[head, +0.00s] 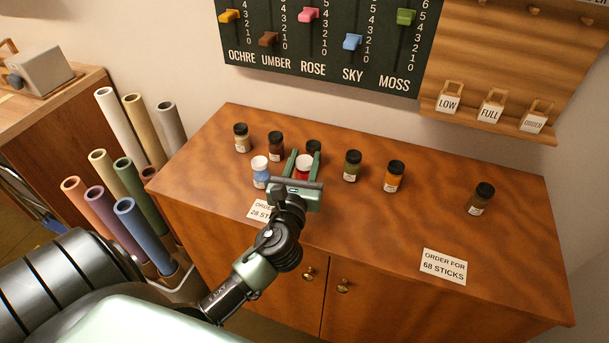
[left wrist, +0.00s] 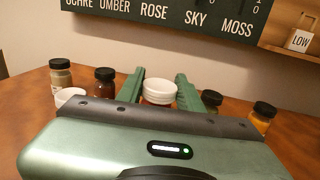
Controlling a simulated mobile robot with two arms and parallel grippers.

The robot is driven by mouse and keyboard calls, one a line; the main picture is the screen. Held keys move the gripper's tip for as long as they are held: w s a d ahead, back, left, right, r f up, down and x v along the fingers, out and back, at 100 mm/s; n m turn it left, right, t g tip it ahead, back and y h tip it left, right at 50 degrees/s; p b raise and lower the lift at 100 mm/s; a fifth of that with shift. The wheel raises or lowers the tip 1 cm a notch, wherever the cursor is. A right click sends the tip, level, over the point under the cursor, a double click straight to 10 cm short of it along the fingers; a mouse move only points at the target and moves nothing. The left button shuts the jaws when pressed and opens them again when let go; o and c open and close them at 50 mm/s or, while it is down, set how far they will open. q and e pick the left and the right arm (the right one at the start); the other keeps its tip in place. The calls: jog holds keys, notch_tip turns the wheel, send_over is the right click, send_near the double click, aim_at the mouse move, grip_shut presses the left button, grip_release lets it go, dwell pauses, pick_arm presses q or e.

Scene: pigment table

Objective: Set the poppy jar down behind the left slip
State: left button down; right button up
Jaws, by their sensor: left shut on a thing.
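The poppy jar (head: 303,170), red with a white lid, is between the two green fingers of my left gripper (head: 303,168), which is shut on it. Its white lid also shows between the fingers in the left wrist view (left wrist: 159,92). The gripper's body hides the jar's lower part, so I cannot tell whether it touches the cabinet top. The left slip (head: 260,210), reading 28 sticks, lies near the front edge, to the left of my gripper, which partly covers it. A blue jar with a white lid (head: 260,174) stands behind this slip. My right gripper is not in view.
Several black-lidded jars stand further back, including a dark brown one (head: 276,146), a green one (head: 352,166) and an orange one (head: 393,177). A brown jar (head: 480,199) stands far right. The right slip (head: 443,267) lies at the front, with bare wood around it.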

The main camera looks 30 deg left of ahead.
aim_at(304, 173)
pick_arm(q)
notch_tip(304, 173, down, 4)
jog(key=shift+r+b, duration=0.1)
jog(key=shift+b, duration=0.55)
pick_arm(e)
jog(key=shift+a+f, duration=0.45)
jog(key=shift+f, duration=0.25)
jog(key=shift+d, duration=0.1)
pick_arm(q)
jog(key=shift+f, duration=0.25)
jog(key=c, duration=0.9)
grip_release()
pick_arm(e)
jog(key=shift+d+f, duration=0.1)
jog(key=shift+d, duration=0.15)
pick_arm(q)
jog(key=shift+r, duration=0.1)
